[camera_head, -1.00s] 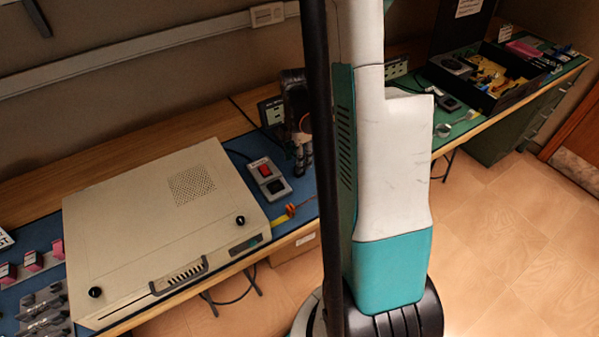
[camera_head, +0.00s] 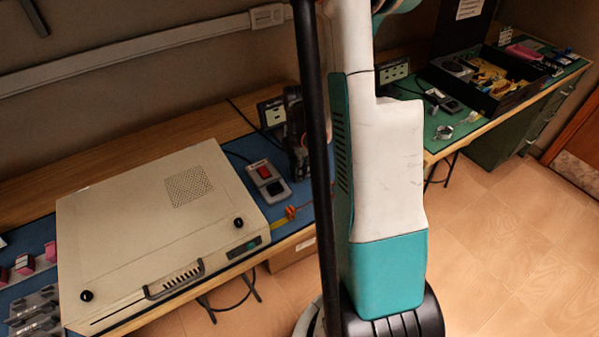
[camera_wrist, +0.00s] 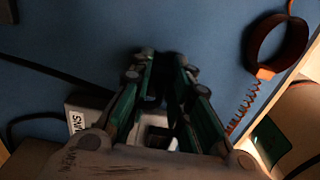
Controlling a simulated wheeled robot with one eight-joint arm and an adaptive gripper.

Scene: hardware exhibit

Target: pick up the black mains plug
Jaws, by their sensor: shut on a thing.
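My gripper (camera_wrist: 163,72) points down over the blue mat in the wrist view, its green-sided fingers close together. They are shut on a dark thing between them, taken to be the black mains plug (camera_wrist: 164,88); its outline is hardly readable in shadow. In the head view my gripper (camera_head: 298,158) is a dark shape behind the switch box, partly hidden by a black pole and my arm. The plug cannot be made out there. The grey switch box (camera_head: 267,180) with a red switch lies beside the gripper; its lettered end (camera_wrist: 88,112) shows in the wrist view.
A large beige case (camera_head: 160,230) fills the left of the bench. A socket block (camera_head: 272,112) stands behind my gripper. A wristband (camera_wrist: 276,45) with a coiled orange cord lies near the bench's front edge. A black tray (camera_head: 490,80) stands on the right-hand bench.

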